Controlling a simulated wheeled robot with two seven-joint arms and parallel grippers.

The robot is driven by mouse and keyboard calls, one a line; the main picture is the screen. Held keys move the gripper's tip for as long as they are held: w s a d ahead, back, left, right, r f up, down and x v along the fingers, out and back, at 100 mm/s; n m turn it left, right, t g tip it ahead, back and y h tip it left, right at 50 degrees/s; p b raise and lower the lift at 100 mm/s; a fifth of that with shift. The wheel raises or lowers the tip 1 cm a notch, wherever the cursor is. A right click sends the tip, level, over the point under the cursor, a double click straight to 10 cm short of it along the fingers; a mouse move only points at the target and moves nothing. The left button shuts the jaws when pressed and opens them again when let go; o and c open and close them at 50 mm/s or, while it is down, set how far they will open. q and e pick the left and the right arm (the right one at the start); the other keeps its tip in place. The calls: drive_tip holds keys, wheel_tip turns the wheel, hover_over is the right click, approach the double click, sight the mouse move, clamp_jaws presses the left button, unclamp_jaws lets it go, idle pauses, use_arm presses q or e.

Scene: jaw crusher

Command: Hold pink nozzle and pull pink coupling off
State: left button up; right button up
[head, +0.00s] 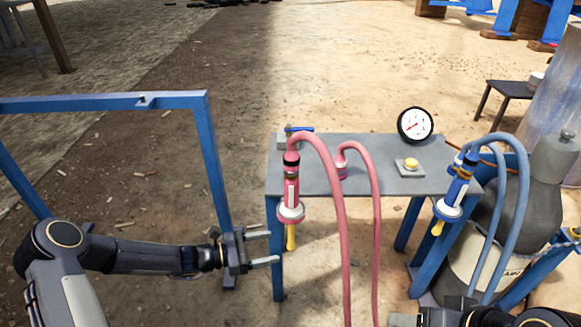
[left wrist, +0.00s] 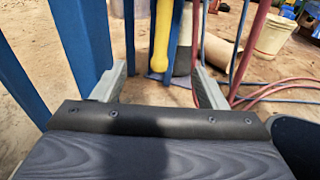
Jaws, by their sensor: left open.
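The pink nozzle (head: 290,190) hangs upright at the table's front left edge, with a white flange and a yellow tip (head: 291,237) below. A pink coupling (head: 291,159) sits at its top, where a pink hose (head: 325,165) arches away. My left gripper (head: 272,244) is open and empty, just left of the yellow tip. In the left wrist view the tip (left wrist: 162,50) shows beyond and between the open fingers (left wrist: 159,70), apart from both. The pink body is out of that view. My right arm shows only at the bottom right; its jaws cannot be made out.
The grey table (head: 380,182) carries a gauge (head: 415,124), a yellow button (head: 411,163) and a second pink hose fitting (head: 341,170). A blue nozzle (head: 455,193) with blue hoses hangs at the right edge. A blue frame (head: 212,150) stands left, close to my left arm.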

use_arm(q)
drive_tip(key=b+x, duration=0.1)
drive_tip(key=x, duration=0.5)
drive_tip(key=shift+d, duration=0.2)
drive_tip(key=shift+c, duration=0.5)
drive_tip(key=c, duration=1.3)
drive_tip(key=shift+c, duration=0.2)
